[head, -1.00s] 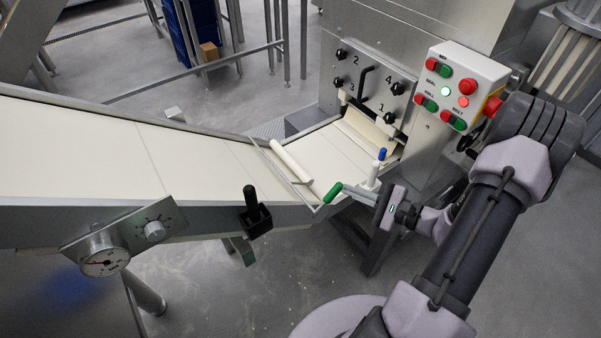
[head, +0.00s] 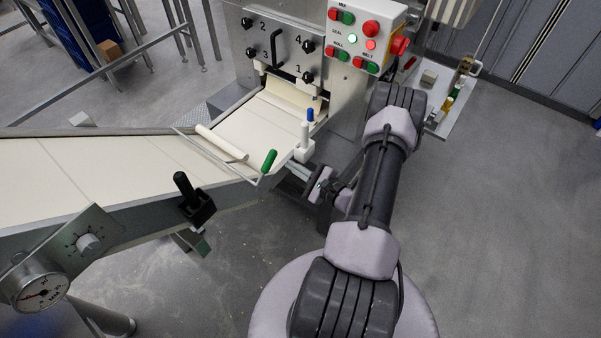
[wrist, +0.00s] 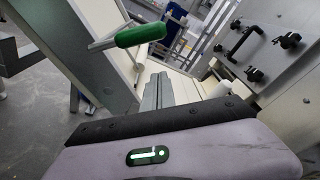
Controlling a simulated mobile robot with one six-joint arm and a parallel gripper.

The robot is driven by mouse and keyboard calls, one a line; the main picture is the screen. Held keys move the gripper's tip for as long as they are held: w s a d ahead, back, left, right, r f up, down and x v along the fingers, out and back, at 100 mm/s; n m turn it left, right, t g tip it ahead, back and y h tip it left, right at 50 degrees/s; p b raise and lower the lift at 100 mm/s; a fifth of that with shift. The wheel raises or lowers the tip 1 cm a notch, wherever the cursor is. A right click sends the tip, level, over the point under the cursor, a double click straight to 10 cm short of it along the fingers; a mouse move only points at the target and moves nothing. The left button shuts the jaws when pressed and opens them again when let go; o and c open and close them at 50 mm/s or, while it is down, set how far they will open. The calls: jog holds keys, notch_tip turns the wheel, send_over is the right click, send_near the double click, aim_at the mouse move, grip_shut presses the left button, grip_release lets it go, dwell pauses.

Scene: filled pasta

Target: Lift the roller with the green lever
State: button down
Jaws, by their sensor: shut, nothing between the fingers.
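The green lever (head: 269,160) sticks up at the near edge of the conveyor, on a thin metal rod. In the wrist view its green handle (wrist: 141,35) is above and left of my fingers, apart from them. The pale roller (head: 221,142) lies across the belt, joined to a thin bar frame; I cannot tell whether it touches the belt. My gripper (head: 290,166) is just right of the green lever in the head view, with its fingers pointing toward the conveyor. The fingers (wrist: 165,80) are together with nothing between them.
A white post with a blue top (head: 305,138) stands beside my gripper at the belt's edge. A black handle (head: 187,190) juts from the conveyor's near side. The control box (head: 364,38) with red and green buttons is behind. The floor at right is clear.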

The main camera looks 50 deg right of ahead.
jog(key=w+a+r, duration=0.1)
jog(key=w+a+r+b, duration=0.1)
jog(key=w, duration=0.1)
jog(key=shift+w+a+r, duration=0.15)
jog(key=shift+a+r, duration=0.1)
jog(key=shift+r, duration=0.1)
